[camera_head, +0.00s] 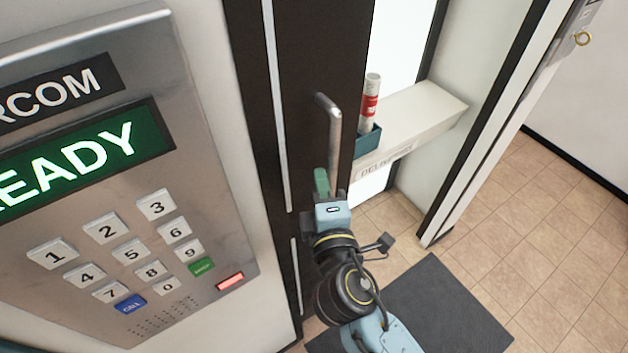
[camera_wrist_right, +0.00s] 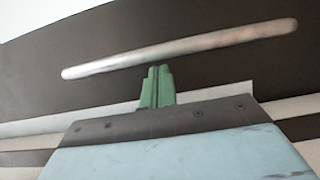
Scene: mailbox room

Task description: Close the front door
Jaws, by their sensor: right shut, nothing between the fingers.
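The front door (camera_head: 298,75) is a dark panel with a metal bar handle (camera_head: 335,140), in the middle of the head view. It stands ajar at an angle I cannot judge exactly. My right gripper (camera_head: 322,182) is at the lower end of the handle, its green fingers shut and empty. In the right wrist view the closed fingers (camera_wrist_right: 157,86) point at the dark door, just short of the long handle (camera_wrist_right: 180,48). I cannot tell whether they touch the door. My left gripper is not in view.
An intercom panel (camera_head: 195,100) with a keypad fills the left side. A shelf (camera_head: 425,112) marked for deliveries, with a teal box (camera_head: 366,143) and a rolled paper (camera_head: 371,92), is right of the door. A dark mat (camera_head: 450,310) lies on the tiled floor (camera_head: 540,225).

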